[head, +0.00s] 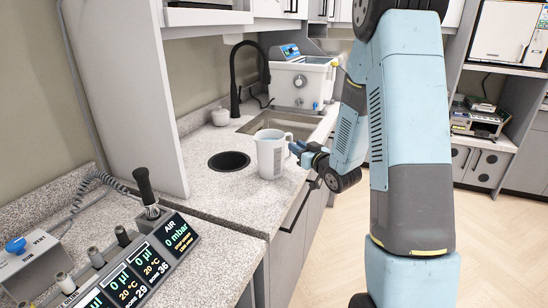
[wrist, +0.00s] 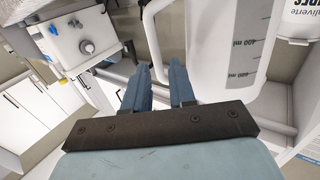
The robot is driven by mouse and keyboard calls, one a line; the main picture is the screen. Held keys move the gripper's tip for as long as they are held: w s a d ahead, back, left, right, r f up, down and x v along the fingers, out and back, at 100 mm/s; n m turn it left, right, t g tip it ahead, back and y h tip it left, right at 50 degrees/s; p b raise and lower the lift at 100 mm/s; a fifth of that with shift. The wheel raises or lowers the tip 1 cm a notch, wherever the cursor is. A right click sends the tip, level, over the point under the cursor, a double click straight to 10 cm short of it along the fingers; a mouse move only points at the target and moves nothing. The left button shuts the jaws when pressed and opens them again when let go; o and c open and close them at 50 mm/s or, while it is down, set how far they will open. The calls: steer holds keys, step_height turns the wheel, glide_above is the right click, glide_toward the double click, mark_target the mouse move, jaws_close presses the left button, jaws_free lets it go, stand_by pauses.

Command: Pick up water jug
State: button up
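The water jug (head: 271,156) is a white, translucent jug standing upright on the speckled counter beside the sink. Its handle faces right, toward my gripper (head: 298,150). In the wrist view the jug (wrist: 228,45) fills the upper right, with grey volume marks on its side and its handle (wrist: 152,38) on the left. The two blue fingers of my gripper (wrist: 159,68) are apart. The lower part of the handle appears in the gap between them; I cannot tell whether either finger touches it. The jug's base is cut off in the wrist view.
A round dark opening (head: 229,161) lies left of the jug. Behind it are the sink (head: 262,123), a black faucet (head: 237,90) and a white bath unit (head: 300,80). A control panel (head: 138,270) stands at the front left. Open floor lies right of the counter.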

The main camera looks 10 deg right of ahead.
steer(key=x, duration=0.6)
steer(key=shift+w+r, duration=0.3)
steer(key=shift+r, duration=0.1)
jaws_close()
stand_by(1.2)
